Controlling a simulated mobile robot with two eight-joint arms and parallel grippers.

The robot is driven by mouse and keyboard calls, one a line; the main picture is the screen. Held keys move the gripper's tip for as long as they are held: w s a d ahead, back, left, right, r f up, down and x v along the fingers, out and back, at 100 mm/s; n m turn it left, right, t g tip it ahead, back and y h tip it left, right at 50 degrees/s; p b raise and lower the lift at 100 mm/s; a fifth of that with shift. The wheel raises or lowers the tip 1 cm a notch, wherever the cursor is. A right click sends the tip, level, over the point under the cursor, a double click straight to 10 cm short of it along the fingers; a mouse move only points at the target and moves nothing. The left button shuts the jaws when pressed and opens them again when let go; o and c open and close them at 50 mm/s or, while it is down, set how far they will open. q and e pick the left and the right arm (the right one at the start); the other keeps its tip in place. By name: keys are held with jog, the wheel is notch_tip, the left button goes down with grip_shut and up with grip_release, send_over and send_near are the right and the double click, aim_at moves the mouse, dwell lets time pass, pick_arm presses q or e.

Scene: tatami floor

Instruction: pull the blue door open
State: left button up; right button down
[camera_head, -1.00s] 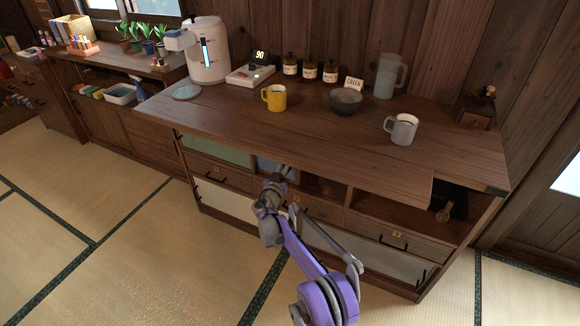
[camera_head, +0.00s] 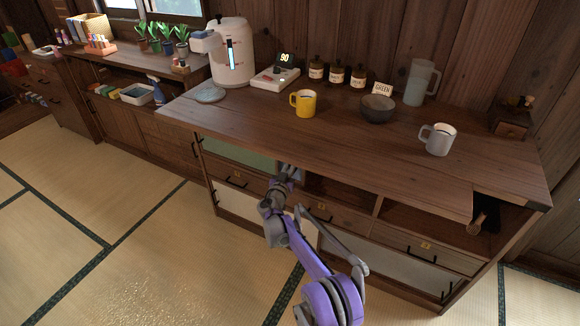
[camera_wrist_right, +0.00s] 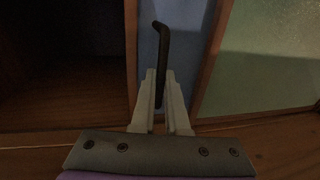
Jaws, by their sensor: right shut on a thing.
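The blue door (camera_wrist_right: 190,45) fills a narrow strip in the middle of the right wrist view, between two wooden edges. A dark bar handle (camera_wrist_right: 163,42) stands on it. My right gripper (camera_wrist_right: 161,85) is shut on this handle, with one pale finger on each side. In the head view, my right gripper (camera_head: 287,172) is at the cabinet's upper shelf row, under the worktop, and hides most of the blue door there. I cannot tell how far the door stands open. My left gripper is not in view.
A green panel (camera_head: 240,154) is left of the gripper, and an open compartment (camera_head: 340,190) is right of it. The worktop (camera_head: 330,145) overhangs, carrying a yellow mug (camera_head: 304,103), a bowl (camera_head: 377,108) and a grey mug (camera_head: 438,139). Tatami floor (camera_head: 150,250) in front is clear.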

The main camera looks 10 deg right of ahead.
jog(key=c, duration=0.9)
grip_release()
jog(key=p+v, duration=0.2)
jog(key=v, duration=0.9)
